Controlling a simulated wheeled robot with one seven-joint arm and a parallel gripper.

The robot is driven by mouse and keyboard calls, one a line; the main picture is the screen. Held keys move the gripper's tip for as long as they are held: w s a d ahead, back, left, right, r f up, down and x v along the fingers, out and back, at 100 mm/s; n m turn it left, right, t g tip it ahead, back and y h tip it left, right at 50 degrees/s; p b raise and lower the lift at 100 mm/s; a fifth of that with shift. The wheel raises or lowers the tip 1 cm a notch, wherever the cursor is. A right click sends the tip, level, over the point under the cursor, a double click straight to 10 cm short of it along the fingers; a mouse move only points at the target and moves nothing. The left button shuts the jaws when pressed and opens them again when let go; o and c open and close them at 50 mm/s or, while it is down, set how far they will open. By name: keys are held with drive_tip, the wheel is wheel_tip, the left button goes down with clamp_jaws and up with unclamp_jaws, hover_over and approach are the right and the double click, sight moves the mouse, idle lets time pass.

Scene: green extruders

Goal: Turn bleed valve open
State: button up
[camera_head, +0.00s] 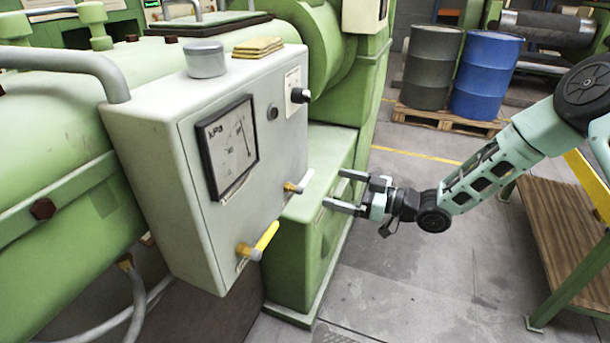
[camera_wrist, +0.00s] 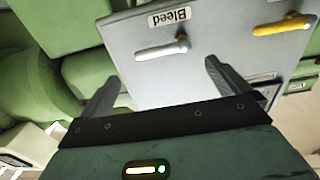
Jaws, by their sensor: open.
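The bleed valve (camera_wrist: 162,49) is a small lever with a whitish handle and a brass end, under a label (camera_wrist: 169,17) reading "Bleed" in the wrist view. In the head view the bleed valve (camera_head: 299,183) sits low on the front of a grey control box (camera_head: 180,150). My gripper (camera_head: 338,193) is open and empty, to the right of the valve and apart from it. In the wrist view my gripper (camera_wrist: 158,75) has its fingers spread, with the valve beyond and between them.
The box also carries a kPa gauge (camera_head: 229,148) and a black knob (camera_head: 301,96). A green cabinet (camera_head: 315,235) stands behind. A bench (camera_head: 560,225) is at right; the floor between is clear.

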sight(305, 177)
drive_tip(key=p+x, duration=0.2)
drive_tip(key=x, duration=0.7)
drive_tip(key=shift+w+a+f, duration=0.1)
drive_tip(key=shift+a, duration=0.1)
drive_tip(key=c, duration=1.3)
